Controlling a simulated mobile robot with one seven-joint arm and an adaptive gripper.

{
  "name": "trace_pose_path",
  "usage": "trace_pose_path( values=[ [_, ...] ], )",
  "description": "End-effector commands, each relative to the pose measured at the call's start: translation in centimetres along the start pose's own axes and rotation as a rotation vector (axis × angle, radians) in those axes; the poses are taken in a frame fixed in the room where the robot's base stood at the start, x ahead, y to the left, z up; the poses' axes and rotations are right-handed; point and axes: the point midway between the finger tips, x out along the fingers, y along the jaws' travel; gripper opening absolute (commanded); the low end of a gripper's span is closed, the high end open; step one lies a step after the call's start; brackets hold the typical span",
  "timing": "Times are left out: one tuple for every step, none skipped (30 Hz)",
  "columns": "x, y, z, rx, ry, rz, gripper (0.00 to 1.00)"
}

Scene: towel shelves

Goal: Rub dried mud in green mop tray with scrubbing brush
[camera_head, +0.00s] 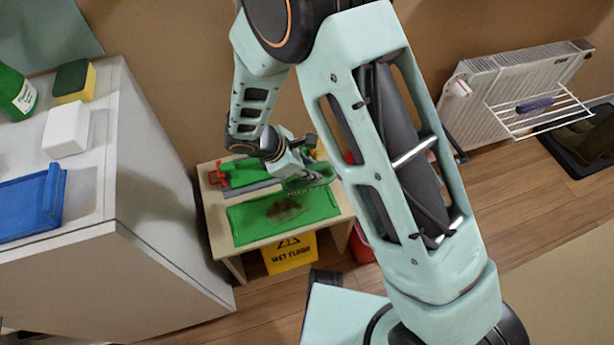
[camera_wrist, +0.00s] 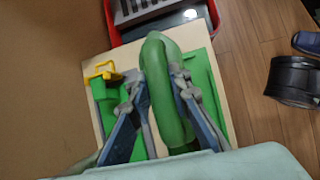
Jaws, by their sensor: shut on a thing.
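The green mop tray (camera_head: 248,228) lies on a small wooden table, with a brown patch of dried mud (camera_head: 284,208) near its middle. My gripper (camera_head: 303,177) is over the tray's back edge, beside the mud in the picture. It is shut on a long green scrubbing brush (camera_wrist: 165,90), which shows between both fingers in the wrist view. The brush's bristles are hidden, so I cannot tell whether it touches the tray. In the wrist view, green tray surface (camera_wrist: 205,88) shows beside the brush, and the mud is not visible.
The small table (camera_head: 217,235) also carries a red-handled item (camera_head: 218,176). A yellow wet-floor sign (camera_head: 290,254) and a red container (camera_head: 361,246) are below. A white cabinet (camera_head: 150,215) stands left; a radiator with a rack (camera_head: 540,112) is at right.

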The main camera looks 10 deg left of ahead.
Motion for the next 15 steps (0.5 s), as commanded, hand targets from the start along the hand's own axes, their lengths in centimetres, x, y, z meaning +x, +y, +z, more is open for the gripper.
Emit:
trace_pose_path(
  values=[
    [0.1,-0.3,-0.7,-0.03,0.002,0.017,0.0],
    [0.1,-0.4,-1.0,-0.042,0.005,0.026,0.0],
    [0.1,-0.5,-1.3,-0.053,0.007,0.033,0.0],
    [0.1,-0.5,-1.4,-0.059,0.008,0.037,0.0],
    [0.2,-0.5,-1.5,-0.064,0.008,0.04,0.0],
    [0.2,-0.6,-1.6,-0.068,0.009,0.043,0.0],
    [0.3,-0.6,-1.7,-0.07,0.009,0.044,0.0],
    [0.4,-0.6,-1.8,-0.07,0.01,0.044,0.0],
    [0.6,-0.6,-1.9,-0.07,0.01,0.044,0.0],
    [0.7,-0.7,-2.0,-0.069,0.01,0.043,0.0],
    [0.9,-0.7,-2.1,-0.069,0.01,0.043,0.0],
    [1.2,-0.7,-2.2,-0.068,0.01,0.043,0.0],
    [1.4,-0.8,-2.4,-0.068,0.01,0.043,0.0],
    [1.6,-0.8,-2.5,-0.068,0.01,0.043,0.0],
    [2.0,-0.8,-2.7,-0.067,0.01,0.043,0.0]
  ],
)
